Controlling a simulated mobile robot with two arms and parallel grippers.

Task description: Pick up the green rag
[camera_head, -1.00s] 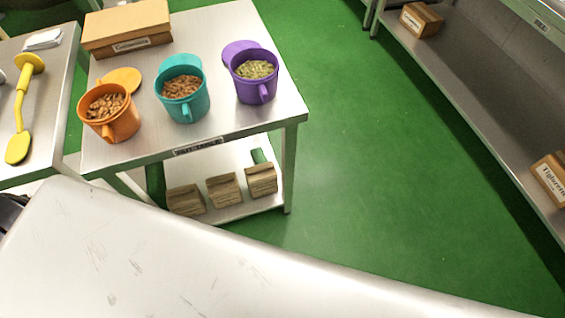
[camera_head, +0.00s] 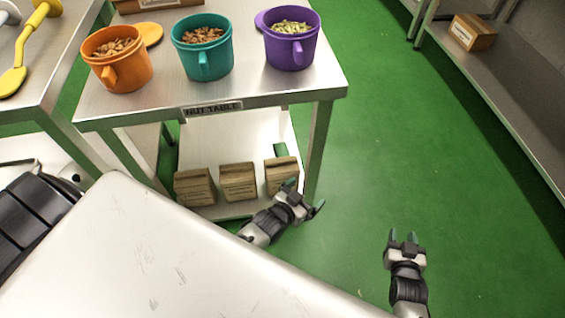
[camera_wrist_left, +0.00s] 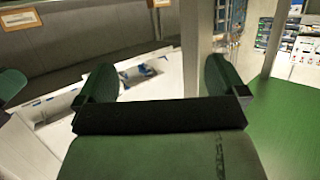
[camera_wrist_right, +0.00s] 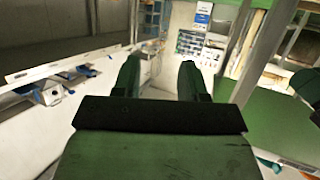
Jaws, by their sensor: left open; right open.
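I cannot make out a green rag for certain in any view. A small green patch (camera_head: 280,150) shows behind the paper bags under the nut table; I cannot tell whether it is cloth or floor. My left gripper (camera_head: 306,196) is open and empty, in front of the table's lower shelf near the right-hand bag. My right gripper (camera_head: 403,237) is open and empty over the green floor, right of the table. The left wrist view shows the left fingers (camera_wrist_left: 163,82) apart with nothing between them. The right wrist view shows the right fingers (camera_wrist_right: 160,80) apart and empty.
The nut table (camera_head: 290,92) bears an orange tub (camera_head: 125,75), a teal tub (camera_head: 208,62) and a purple tub (camera_head: 290,50). Brown bags (camera_head: 238,182) stand on its lower shelf. A box (camera_head: 472,32) sits on the right shelf. The floor (camera_head: 440,150) between is clear.

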